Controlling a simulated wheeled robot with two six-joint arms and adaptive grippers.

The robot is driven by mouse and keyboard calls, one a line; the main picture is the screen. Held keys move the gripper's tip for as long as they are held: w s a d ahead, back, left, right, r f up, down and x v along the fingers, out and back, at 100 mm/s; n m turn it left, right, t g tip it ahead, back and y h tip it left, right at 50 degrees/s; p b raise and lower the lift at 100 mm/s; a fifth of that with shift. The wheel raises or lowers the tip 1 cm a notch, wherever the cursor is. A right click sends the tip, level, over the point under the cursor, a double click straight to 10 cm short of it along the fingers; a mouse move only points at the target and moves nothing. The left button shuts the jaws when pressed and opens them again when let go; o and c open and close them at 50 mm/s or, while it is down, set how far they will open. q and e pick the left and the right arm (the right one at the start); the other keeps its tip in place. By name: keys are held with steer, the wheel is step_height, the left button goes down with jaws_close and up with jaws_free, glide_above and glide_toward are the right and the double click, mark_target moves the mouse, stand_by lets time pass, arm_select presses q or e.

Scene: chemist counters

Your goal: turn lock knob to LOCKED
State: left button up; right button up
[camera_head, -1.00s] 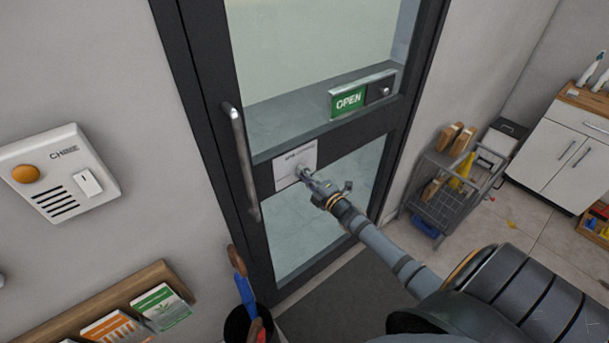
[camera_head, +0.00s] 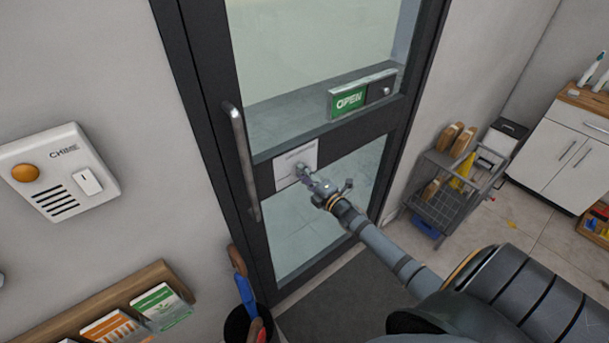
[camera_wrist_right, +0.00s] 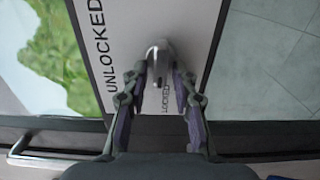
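The lock knob (camera_wrist_right: 161,52) is a small grey knob on a white plate (camera_head: 287,164) on the glass door's mid rail. In the wrist view, UNLOCKED is printed along the plate's left side, and LOCKED reads lower down, close to the right finger. My right gripper (camera_head: 305,171) reaches the plate from the lower right. My left gripper is not in view.
A vertical door handle (camera_head: 240,160) stands left of the plate. A green OPEN sign (camera_head: 350,98) is above it. A chime box (camera_head: 58,172) is on the left wall. A bin (camera_head: 238,324) with umbrella-like handles stands below. A wire cart (camera_head: 440,198) is at right.

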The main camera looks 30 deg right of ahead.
steer(key=shift+s, duration=0.1)
steer(key=s, duration=0.8)
steer(key=s+d, duration=0.1)
steer(key=s, duration=0.2)
steer(key=shift+s, duration=0.4)
